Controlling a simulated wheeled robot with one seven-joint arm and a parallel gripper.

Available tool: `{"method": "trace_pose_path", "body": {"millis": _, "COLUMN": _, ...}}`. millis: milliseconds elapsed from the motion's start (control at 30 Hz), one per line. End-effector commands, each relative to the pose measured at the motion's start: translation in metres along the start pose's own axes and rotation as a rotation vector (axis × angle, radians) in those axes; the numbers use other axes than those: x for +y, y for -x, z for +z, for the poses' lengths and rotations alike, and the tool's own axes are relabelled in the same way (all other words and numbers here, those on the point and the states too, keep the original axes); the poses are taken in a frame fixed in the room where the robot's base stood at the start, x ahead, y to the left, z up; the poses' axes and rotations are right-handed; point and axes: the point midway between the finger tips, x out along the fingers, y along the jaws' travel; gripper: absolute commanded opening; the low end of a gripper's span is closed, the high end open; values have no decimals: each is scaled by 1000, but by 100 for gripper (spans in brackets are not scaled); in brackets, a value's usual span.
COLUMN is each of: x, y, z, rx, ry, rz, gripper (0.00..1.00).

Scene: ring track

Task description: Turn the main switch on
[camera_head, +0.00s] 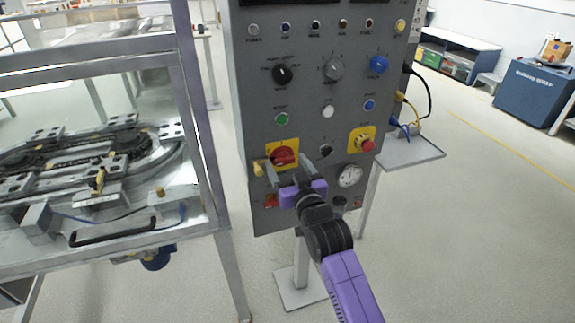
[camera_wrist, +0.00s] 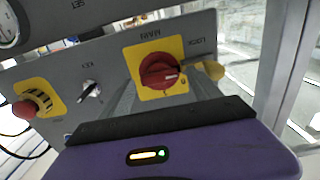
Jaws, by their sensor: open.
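The main switch (camera_head: 285,155) is a red rotary knob on a yellow plate, low on the left of the grey control panel (camera_head: 307,100). In the wrist view, which is upside down, the red knob (camera_wrist: 160,70) has the MAIN label beside it and a pale pointer mark. My gripper (camera_head: 289,169) is open, its two grey fingers reaching toward the panel on either side of the knob's lower part. No grip on the knob shows; whether the fingers touch the panel cannot be told. In the wrist view, the fingers are partly hidden behind my purple gripper body.
A brass padlock (camera_head: 258,168) hangs beside the switch. A key switch (camera_head: 325,150) and a red emergency stop (camera_head: 367,144) on yellow are to its right. A round gauge (camera_head: 350,176) sits lower right. The metal frame (camera_head: 205,140) of the track table stands close on the left.

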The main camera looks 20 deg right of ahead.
Motion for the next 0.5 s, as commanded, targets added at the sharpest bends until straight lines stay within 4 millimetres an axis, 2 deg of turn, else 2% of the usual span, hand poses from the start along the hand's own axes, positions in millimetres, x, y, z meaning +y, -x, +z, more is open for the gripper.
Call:
{"method": "trace_pose_path", "body": {"millis": 67, "x": 0, "y": 0, "z": 0, "rx": 0, "ry": 0, "rz": 0, "gripper": 71}}
{"method": "trace_pose_path", "body": {"millis": 367, "x": 0, "y": 0, "z": 0, "rx": 0, "ry": 0, "rz": 0, "gripper": 12}}
{"method": "trace_pose_path", "body": {"millis": 500, "x": 0, "y": 0, "z": 0, "rx": 0, "ry": -4, "rz": 0, "gripper": 10}}
